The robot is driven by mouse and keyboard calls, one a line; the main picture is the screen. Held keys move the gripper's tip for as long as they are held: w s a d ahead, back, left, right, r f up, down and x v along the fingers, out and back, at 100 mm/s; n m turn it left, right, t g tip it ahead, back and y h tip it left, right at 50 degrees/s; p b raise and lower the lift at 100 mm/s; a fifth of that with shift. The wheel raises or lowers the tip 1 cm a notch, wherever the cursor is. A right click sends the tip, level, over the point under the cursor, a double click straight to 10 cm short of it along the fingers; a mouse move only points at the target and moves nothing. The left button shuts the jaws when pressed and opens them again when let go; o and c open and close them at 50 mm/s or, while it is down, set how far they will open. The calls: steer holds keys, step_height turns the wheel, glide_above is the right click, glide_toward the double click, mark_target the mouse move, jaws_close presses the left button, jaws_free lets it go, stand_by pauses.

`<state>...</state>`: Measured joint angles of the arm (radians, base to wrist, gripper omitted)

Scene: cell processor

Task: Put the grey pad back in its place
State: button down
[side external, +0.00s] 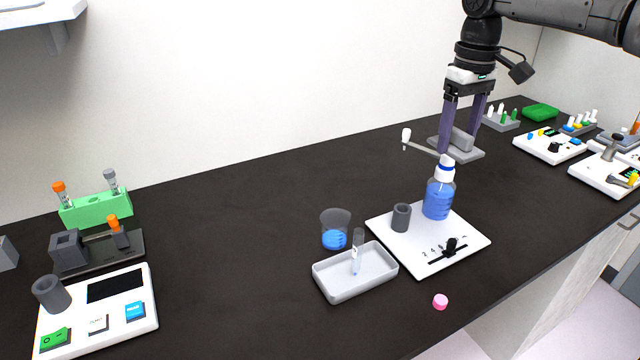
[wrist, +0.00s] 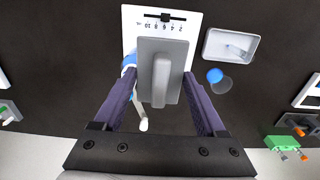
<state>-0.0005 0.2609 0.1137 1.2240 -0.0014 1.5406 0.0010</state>
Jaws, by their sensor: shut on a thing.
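The grey pad (side external: 465,154) is a flat rectangular plate with a raised grey block along its middle. In the side view it is at the back of the bench, behind the blue bottle. My gripper (side external: 457,141) points down with its two purple fingers shut on the pad. In the wrist view the pad (wrist: 148,48) lies between the fingertips (wrist: 160,76), and its block runs lengthwise between them. I cannot tell whether the pad touches the bench. Its place is not clearly identifiable in these views.
A white plate (side external: 386,224) with a slider carries a blue bottle (side external: 439,200) and a grey holder. Left of it are a white tray (side external: 328,284) and a beaker (side external: 335,238). Racks and white devices (side external: 550,151) stand at the right. The bench centre-left is clear.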

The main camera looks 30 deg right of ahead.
steer(key=shift+r, duration=0.85)
steer(key=d, duration=1.6)
step_height(320, 180, down, 11)
steer(key=w+d+f, duration=0.1)
steer(key=w+f, duration=0.2)
steer(key=w, duration=0.1)
steer(key=w+d+f, duration=0.1)
steer(key=w+f, duration=0.1)
steer(key=w, duration=0.2)
steer(key=w+d+f, duration=0.1)
steer(key=w+f, duration=0.2)
steer(key=w, duration=0.1)
steer(key=shift+d+f, duration=0.3)
steer(key=shift+f, duration=0.05)
steer(key=shift+w+d+f, duration=0.2)
steer(key=shift+w+f, duration=0.4)
steer(key=shift+f, duration=1.65)
steer(key=shift+f, duration=0.15)
